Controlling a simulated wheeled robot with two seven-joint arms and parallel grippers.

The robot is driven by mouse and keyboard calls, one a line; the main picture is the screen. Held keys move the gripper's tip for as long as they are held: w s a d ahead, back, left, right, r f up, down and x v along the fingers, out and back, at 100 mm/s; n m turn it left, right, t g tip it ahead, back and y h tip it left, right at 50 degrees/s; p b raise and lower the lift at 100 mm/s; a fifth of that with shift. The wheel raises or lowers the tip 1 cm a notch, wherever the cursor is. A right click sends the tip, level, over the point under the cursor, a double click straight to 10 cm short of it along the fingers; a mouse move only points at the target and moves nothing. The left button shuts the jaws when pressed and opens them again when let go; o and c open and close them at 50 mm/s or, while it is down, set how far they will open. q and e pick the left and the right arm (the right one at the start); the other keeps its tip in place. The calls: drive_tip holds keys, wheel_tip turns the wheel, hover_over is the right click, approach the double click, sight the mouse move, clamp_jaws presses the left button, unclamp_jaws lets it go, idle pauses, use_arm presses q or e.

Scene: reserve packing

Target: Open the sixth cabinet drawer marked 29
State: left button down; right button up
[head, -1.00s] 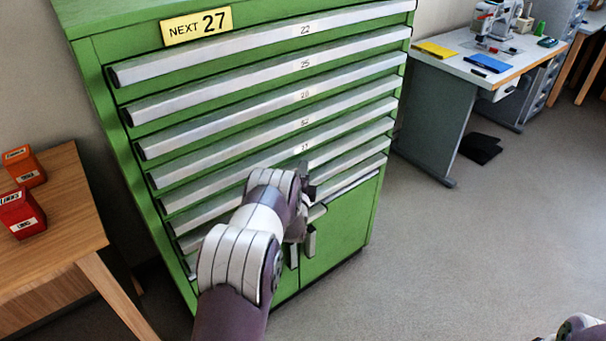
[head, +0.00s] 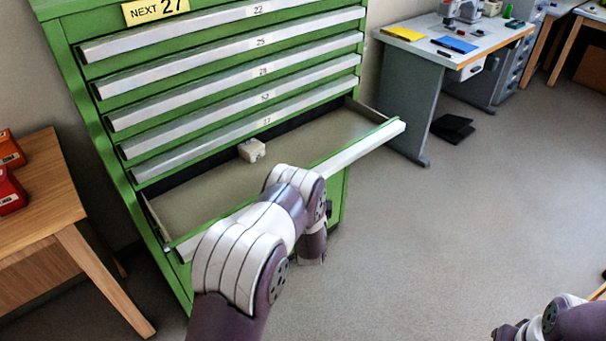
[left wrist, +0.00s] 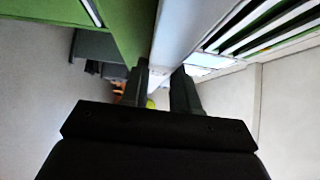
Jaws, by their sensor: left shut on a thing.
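The green cabinet (head: 75,105) stands ahead with its sixth drawer (head: 362,148) from the top pulled well out. Its inside is pale and holds a small whitish block (head: 251,150) towards the back. My left arm covers the middle of the drawer's front in the head view, and no number can be read on it. My left gripper (left wrist: 162,82) is shut on the drawer's pale front handle (left wrist: 177,35) in the left wrist view; the arm hides it in the head view. Only part of my right arm shows at the lower right; its gripper is not visible.
Five drawers above are shut, under a yellow "NEXT 27" sign (head: 155,10). A wooden table (head: 45,190) with red and orange boxes stands left. A workbench (head: 455,50) stands at the back right, with a black item (head: 453,128) on the floor.

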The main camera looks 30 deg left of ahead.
use_arm(q)
drive_tip(key=s+d, duration=0.4)
drive_tip(key=d, duration=0.4)
drive_tip(key=shift+d+f+p, duration=0.25)
drive_tip(key=shift+d+p, duration=0.15)
drive_tip(key=c, duration=0.9)
unclamp_jaws()
drive_tip(key=shift+w, duration=0.1)
drive_tip(key=shift+w+a, duration=0.1)
drive_tip(key=v, duration=1.2)
drive_tip(key=shift+s, duration=0.35)
